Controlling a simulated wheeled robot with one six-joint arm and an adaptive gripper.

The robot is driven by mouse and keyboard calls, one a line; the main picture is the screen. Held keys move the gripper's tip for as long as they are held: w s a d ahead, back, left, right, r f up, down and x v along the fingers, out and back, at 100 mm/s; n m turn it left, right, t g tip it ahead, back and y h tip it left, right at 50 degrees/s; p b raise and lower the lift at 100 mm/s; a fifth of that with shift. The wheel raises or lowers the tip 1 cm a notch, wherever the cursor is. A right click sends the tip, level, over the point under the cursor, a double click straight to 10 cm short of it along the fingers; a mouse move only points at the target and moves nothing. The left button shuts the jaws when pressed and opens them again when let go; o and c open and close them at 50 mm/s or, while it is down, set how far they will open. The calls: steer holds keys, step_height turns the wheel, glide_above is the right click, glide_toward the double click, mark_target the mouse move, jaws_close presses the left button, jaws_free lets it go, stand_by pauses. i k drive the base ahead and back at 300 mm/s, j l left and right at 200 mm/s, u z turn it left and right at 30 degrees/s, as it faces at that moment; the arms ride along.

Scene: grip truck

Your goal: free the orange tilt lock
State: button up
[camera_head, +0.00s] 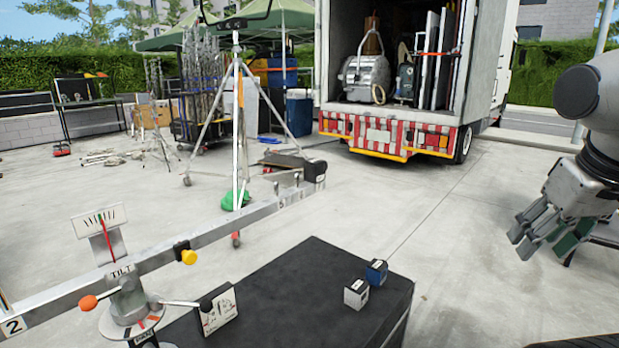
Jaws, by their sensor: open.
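The orange tilt lock (88,302) is a round orange knob on a short lever at the lower left. It sticks out to the left of a silver pivot head (127,303), below a plate marked TILT (121,272). My gripper (536,242) is at the right edge, open and empty, with its fingers pointing down and left. It is far from the lock, across the black case. A white dial (99,220) with a red needle stands above the pivot.
A long metal beam (230,222) crosses the left side, with a yellow knob (188,257) on it. A tripod (240,130) and an open truck (400,130) stand behind.

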mark_target(126, 284)
steer(key=u, duration=1.4)
